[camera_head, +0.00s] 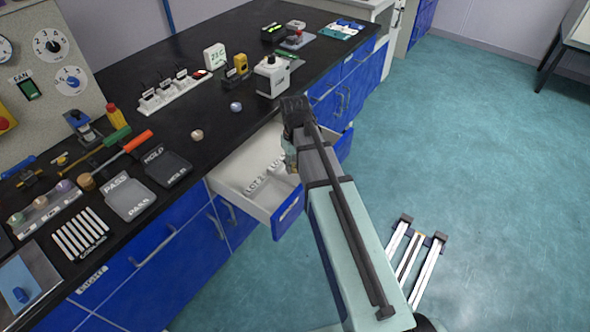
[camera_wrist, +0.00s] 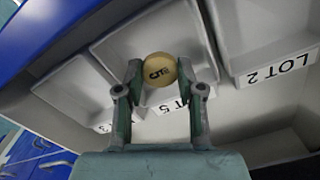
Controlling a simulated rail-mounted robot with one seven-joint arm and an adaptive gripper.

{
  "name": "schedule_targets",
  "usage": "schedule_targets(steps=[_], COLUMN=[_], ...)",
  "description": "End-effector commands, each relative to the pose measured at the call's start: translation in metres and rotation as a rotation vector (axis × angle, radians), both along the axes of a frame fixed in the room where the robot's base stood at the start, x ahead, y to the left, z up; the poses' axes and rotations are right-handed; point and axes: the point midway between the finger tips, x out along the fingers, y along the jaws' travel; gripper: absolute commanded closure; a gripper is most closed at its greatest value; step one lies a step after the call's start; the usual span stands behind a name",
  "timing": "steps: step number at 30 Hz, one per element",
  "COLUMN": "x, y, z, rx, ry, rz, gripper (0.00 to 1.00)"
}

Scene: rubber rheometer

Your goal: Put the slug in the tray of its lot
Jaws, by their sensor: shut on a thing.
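The slug (camera_wrist: 160,69) is a round tan-yellow piece with dark lettering too small to read surely. In the wrist view my gripper (camera_wrist: 161,82) is shut on it, with one finger on each side. It is held over the open drawer (camera_head: 275,210), in front of the middle tray (camera_wrist: 205,62). That tray's label (camera_wrist: 168,104) is partly hidden by a finger and shows a 5. The tray to the right has the label LOT 2 (camera_wrist: 290,62). In the head view my arm hides the slug.
Two loose slugs (camera_head: 196,134) (camera_head: 236,106) lie on the black bench. PASS (camera_head: 130,197) and HOLD (camera_head: 168,168) trays stand to the left. A white instrument (camera_head: 272,76) stands on the bench behind the drawer. The drawer's walls surround the lot trays.

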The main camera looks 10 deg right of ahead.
Motion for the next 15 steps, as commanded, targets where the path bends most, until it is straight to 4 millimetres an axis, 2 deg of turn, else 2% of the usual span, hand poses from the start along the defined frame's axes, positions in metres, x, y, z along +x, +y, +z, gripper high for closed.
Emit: schedule_targets(steps=[3,6,15], x=[0.0,0.0,0.0], y=[0.0,0.0,0.0], z=[-0.017,-0.026,-0.027], rx=[-0.001,0.0,0.0], ry=[0.002,0.001,0.0], rz=[0.0,0.0,0.0], gripper=[0.83,0.83,0.83])
